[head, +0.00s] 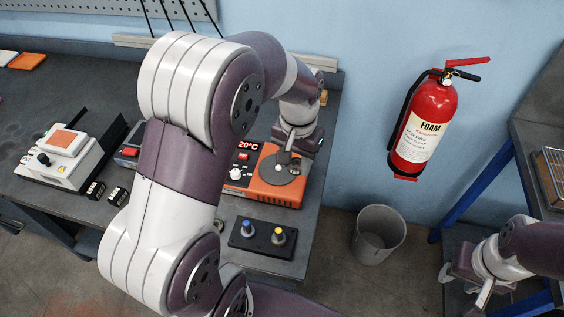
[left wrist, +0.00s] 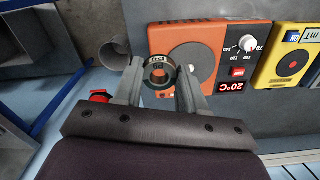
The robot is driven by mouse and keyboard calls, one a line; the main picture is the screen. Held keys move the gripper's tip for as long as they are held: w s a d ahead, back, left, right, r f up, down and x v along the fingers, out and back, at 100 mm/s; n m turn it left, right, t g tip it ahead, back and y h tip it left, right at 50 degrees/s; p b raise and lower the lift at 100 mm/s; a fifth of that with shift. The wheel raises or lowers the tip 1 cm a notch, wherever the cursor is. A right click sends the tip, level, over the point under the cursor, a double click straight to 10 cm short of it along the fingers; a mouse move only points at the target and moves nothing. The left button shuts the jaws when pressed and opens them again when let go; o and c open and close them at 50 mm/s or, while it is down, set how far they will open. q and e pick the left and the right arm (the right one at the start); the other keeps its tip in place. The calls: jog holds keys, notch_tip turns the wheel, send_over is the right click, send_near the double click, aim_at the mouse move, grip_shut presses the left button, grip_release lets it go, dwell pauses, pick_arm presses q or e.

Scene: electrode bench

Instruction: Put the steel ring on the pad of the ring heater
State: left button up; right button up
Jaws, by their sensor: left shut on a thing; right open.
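The ring heater is an orange box (head: 270,200) with a round grey pad and a red 20°C display, near the table's right edge. In the left wrist view, its pad (left wrist: 190,62) shows to the right of the ring. The steel ring (left wrist: 158,65) is dark, with markings, and is held between the fingertips of my left gripper (left wrist: 158,82). In the head view my left gripper (head: 288,162) is over the back of the heater's pad (head: 286,186); the ring is hard to make out there. Its height above the pad is unclear. My right gripper (head: 482,298) is open and empty, off the table at lower right.
A black block with blue and yellow knobs (head: 262,240) lies in front of the heater. A white device with an orange plate (head: 62,150) is at left. A yellow device (left wrist: 292,62) stands beside the heater. A bin (head: 378,235) and a red extinguisher (head: 425,125) are to the right.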

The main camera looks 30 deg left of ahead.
pick_arm(q)
jog(key=p, duration=0.1)
send_over(278, 167)
notch_tip(278, 167, down, 5)
jog(key=shift+r, duration=0.15)
notch_tip(278, 167, down, 4)
jog(key=shift+s+r+p, duration=0.1)
jog(key=shift+r+p, duration=0.1)
jog(key=shift+p, duration=0.25)
jog(key=shift+f, duration=0.3)
jog(key=o, duration=1.1)
jog(key=shift+f, duration=0.1)
